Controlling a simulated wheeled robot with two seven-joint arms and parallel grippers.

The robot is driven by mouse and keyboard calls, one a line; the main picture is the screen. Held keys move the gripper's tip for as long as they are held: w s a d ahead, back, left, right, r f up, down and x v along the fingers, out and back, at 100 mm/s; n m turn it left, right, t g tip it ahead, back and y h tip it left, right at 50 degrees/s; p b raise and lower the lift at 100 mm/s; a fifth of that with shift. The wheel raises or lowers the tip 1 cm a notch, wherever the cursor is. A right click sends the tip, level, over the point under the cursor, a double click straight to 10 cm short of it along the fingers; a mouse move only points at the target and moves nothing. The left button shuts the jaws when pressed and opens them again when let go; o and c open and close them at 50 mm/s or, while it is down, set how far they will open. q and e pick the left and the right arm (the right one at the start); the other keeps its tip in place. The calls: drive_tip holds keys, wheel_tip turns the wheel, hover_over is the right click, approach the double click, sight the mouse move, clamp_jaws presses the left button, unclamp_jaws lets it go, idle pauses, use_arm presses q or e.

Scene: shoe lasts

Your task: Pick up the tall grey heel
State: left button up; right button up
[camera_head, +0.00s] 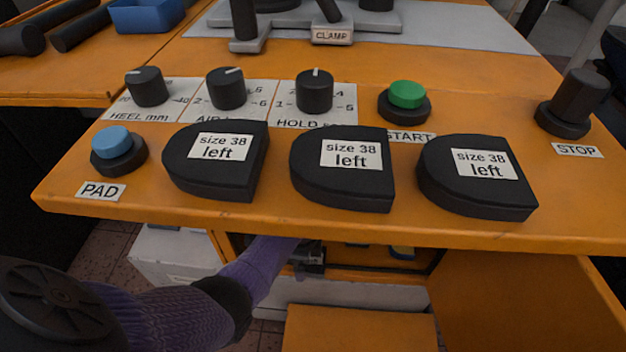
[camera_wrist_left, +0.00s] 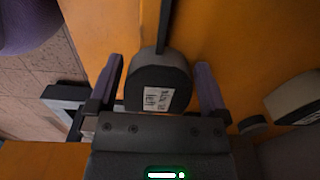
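In the left wrist view a dark grey heel (camera_wrist_left: 155,70) with a white printed label is between the two fingers of my left gripper (camera_wrist_left: 158,88). The fingers stand on either side of it, spread apart, and I see no firm grip. In the head view my left arm reaches below the front edge of the orange bench, and only part of the left gripper (camera_head: 308,258) shows there. The bench top hides the heel at the gripper in that view. My right gripper is not in view.
Three black blocks labelled "size 38 left" (camera_head: 216,180) (camera_head: 342,187) (camera_head: 478,192) lie along the bench's front edge. Another dark piece (camera_wrist_left: 295,95) is right of the gripper in the wrist view.

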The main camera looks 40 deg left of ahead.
use_arm(q)
drive_tip(key=c, duration=0.9)
